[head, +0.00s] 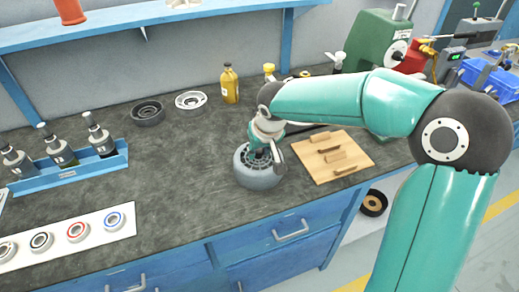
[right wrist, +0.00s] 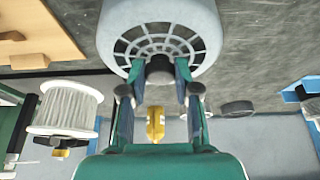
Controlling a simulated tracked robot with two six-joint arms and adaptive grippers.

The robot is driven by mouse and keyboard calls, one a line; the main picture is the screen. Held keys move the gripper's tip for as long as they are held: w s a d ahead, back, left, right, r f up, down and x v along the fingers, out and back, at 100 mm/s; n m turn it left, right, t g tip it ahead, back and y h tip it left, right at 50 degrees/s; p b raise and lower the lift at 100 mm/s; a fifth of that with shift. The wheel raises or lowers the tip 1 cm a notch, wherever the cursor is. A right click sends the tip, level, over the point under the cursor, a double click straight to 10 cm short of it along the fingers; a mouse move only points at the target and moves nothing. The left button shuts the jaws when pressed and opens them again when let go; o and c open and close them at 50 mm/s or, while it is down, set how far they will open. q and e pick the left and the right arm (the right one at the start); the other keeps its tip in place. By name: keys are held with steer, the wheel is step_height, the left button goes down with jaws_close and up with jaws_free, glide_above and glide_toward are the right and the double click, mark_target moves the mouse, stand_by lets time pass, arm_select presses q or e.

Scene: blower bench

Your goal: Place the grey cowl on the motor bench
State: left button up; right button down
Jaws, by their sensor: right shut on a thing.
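The grey cowl (head: 258,172) is a round housing with a slotted vent on top. It is at the middle of the dark worktop (head: 180,185) of the blue bench, left of a wooden board. I cannot tell whether its underside touches the worktop. My right gripper (head: 265,150) is over the cowl, and the right wrist view shows its fingers (right wrist: 160,85) shut on the dark knob at the centre of the cowl's vent (right wrist: 160,42). My left gripper is not in view.
The wooden board (head: 313,171) with several blocks lies close on the right. A blue tray (head: 70,172) with motors and a white strip (head: 68,236) with rings are at left. Two round parts (head: 148,112) and a yellow bottle (head: 229,84) stand behind. Worktop left of the cowl is clear.

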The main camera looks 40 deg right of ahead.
steer(key=shift+f, duration=0.15)
steer(key=c, duration=0.8)
jaws_free()
steer(key=shift+c, duration=0.2)
steer(key=shift+r, duration=0.3)
steer(key=p+v, duration=0.1)
steer(key=v, duration=1)
steer(key=shift+s+r, duration=0.25)
steer(key=shift+r, duration=0.05)
steer(key=shift+a, duration=0.1)
